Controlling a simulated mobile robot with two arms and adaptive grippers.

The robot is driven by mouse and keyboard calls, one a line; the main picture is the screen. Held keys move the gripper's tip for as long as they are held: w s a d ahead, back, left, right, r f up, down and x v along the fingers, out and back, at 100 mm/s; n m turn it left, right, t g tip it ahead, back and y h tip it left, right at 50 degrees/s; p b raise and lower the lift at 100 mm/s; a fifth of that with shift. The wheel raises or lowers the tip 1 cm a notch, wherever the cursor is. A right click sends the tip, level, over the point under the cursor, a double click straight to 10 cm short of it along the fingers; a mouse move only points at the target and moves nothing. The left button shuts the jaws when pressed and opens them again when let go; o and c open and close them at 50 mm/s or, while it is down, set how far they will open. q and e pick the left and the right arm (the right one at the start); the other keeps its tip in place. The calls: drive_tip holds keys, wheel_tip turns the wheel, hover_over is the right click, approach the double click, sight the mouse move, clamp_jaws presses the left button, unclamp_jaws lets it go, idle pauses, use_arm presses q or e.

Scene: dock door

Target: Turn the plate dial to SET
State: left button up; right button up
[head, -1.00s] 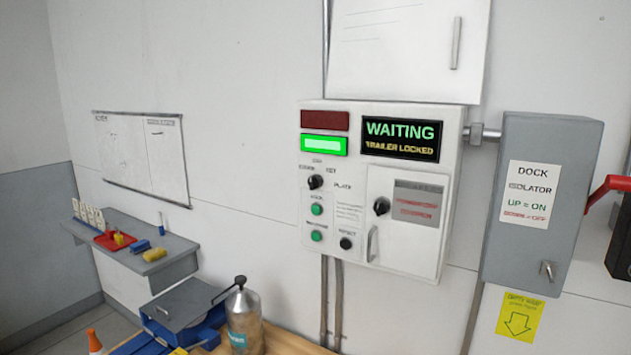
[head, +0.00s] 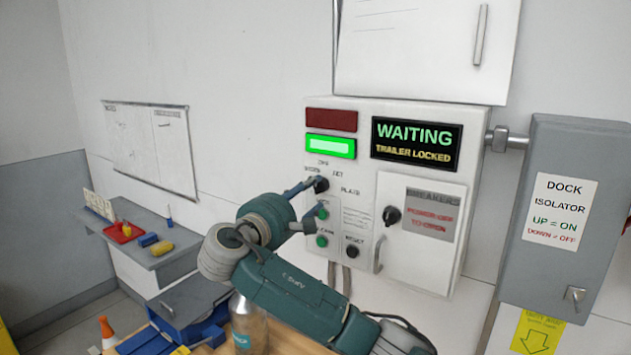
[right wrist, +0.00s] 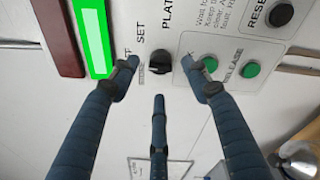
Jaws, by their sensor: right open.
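The plate dial (head: 321,184) is a small black knob on the white control panel (head: 470,180), below the lit green lamp. Labels stand around it, with SET to its upper right and PLATE to its lower right. Its pointing direction is too small to tell. My right gripper (head: 312,200) is at the panel with its blue fingers spread and empty. In the right wrist view the dial (right wrist: 159,62) sits between the two outer fingertips, with a gap on each side, and the third finger is below it. My left gripper is not in view.
Green buttons (head: 322,241) and a black knob (head: 352,251) sit below the dial, close to my fingers. The breaker door (head: 420,255) is to the right, and the grey isolator box (head: 545,250) beyond it. A metal bottle (head: 247,325) stands on the bench below my arm.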

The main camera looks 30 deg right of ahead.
sight(317, 188)
drive_tip(key=p+x, duration=0.1)
drive_tip(key=x, duration=0.2)
drive_tip(key=shift+d, duration=0.15)
drive_tip(key=shift+w+d, duration=0.1)
drive_tip(key=shift+d, duration=0.2)
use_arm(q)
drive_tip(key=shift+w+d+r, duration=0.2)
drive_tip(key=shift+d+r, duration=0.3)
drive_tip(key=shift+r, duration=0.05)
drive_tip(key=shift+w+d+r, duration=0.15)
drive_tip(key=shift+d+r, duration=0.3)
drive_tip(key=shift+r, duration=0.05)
use_arm(e)
drive_tip(key=shift+w+d+f, duration=0.1)
drive_tip(key=shift+w+d, duration=0.05)
drive_tip(key=c, duration=1)
drive_tip(key=o, duration=1)
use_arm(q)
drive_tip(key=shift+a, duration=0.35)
use_arm(e)
drive_tip(key=v, duration=1.2)
